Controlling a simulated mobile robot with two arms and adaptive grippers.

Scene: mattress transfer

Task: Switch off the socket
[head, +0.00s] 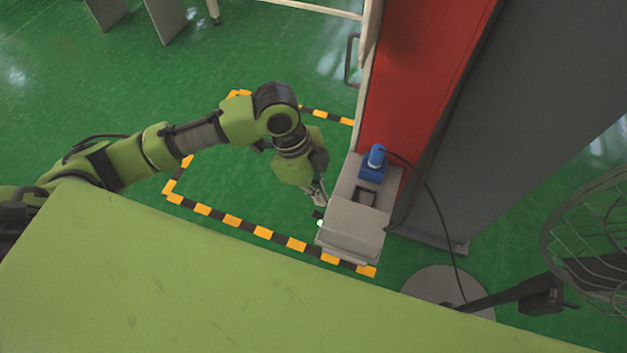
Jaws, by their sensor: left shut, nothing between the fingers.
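The socket box (352,226) is a grey housing on the side of the red column, right of centre in the head view. A blue plug (375,163) with a dark cable sits in its top. A small light spot (320,223) shows at the box's left edge, with a dark part just above it. My left gripper (321,204) is shut and empty, its fingertips right at the left side of the box near that dark part. I cannot tell whether they touch it. My right gripper is not in view.
The red column (418,70) and a dark grey panel (500,120) stand behind the box. A wire-caged fan (597,240) on a round base (440,287) is at the right. Yellow-black tape (240,222) marks the green floor, which is clear at the left.

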